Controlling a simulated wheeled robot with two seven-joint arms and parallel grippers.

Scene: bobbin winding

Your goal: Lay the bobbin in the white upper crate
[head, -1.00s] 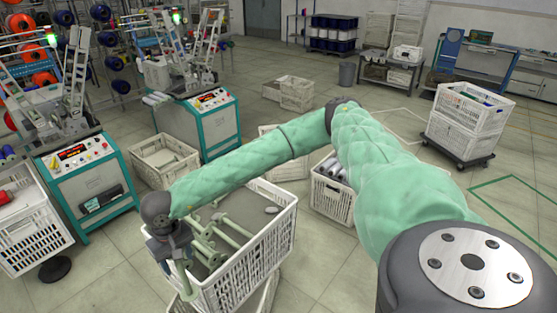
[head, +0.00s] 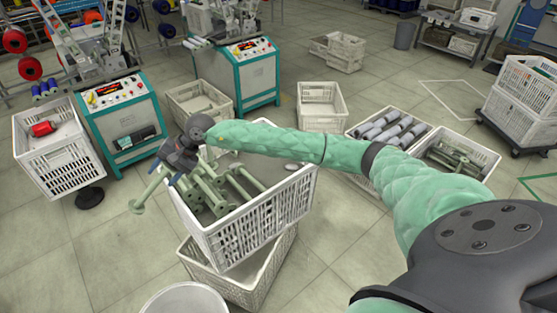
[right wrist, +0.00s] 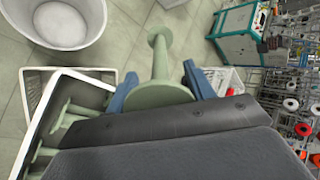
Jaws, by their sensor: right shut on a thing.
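My right gripper (head: 176,168) is shut on a pale green bobbin (head: 148,190) at the far left corner of the white upper crate (head: 262,226). The bobbin tilts down to the left, its free end outside the crate wall, over the floor. In the right wrist view the same bobbin (right wrist: 160,62) stands out between the blue fingers (right wrist: 160,86), with the upper crate (right wrist: 92,80) to their left. Several similar bobbins (head: 240,187) lie in that crate, partly hidden by my wrist. My left gripper is out of view.
The upper crate rests askew on a lower white crate (head: 262,283). A white round bin (head: 185,300) stands in front. A white crate with a red spool (head: 42,129) is at left, near a teal machine (head: 127,120).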

